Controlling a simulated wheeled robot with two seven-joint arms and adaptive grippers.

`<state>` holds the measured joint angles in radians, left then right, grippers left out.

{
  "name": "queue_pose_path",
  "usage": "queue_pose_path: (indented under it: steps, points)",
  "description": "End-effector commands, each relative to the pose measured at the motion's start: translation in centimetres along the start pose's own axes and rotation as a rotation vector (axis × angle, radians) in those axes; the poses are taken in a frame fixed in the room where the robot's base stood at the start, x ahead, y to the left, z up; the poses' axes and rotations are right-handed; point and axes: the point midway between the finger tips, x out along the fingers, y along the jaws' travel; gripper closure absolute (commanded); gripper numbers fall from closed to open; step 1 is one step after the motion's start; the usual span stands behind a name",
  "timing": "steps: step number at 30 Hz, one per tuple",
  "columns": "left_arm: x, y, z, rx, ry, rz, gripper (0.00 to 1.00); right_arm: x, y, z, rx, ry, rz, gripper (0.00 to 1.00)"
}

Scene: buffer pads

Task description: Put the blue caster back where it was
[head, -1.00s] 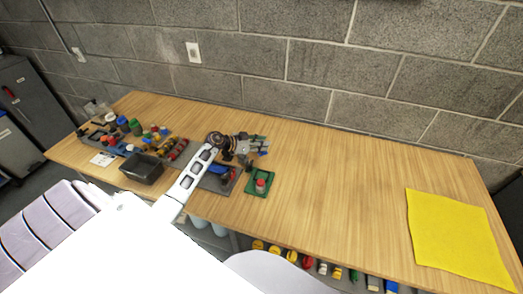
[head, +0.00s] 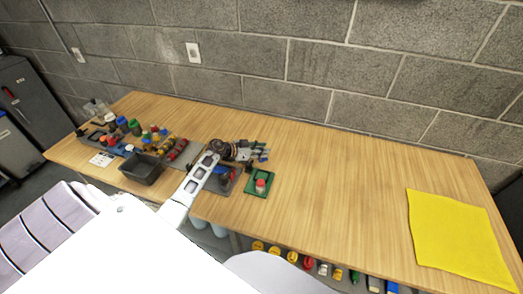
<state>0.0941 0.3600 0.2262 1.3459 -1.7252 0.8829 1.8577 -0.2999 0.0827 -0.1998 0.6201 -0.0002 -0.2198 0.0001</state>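My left gripper (head: 256,153) hangs over the left-middle part of the table, behind a green pad (head: 251,191) and a grey pad (head: 234,187). A small blue patch shows at its fingertips. It is too small to tell whether it is a caster held there or part of the gripper. A dark blue piece (head: 223,173) shows at the grey pad, partly hidden by my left arm. A red-topped piece (head: 261,184) stands on the green pad. My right gripper is not in view.
A dark open bin (head: 143,170) stands near the front edge at left. Several coloured pieces and jars, including a green-lidded one (head: 122,123), crowd the table's left end. A yellow cloth (head: 455,238) lies at right. The table (head: 340,190) between is clear.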

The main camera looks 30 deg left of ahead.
Motion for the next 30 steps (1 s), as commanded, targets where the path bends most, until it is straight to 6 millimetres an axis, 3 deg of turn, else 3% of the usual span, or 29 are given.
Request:
queue_pose_path:
  steps: [1,4,19,30]
  points:
    - [0.0,0.0,-0.1,0.0,0.0,0.0,0.63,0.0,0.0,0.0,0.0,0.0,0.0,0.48]
    - [0.0,0.0,-0.1,0.0,0.0,0.0,0.51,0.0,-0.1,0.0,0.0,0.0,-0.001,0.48]
    - [-0.2,0.0,-0.2,0.0,-0.001,0.0,0.51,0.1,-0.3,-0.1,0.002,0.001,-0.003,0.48]
    - [-3.0,0.0,-0.2,0.001,-0.002,-0.001,0.51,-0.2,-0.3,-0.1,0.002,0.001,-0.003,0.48]
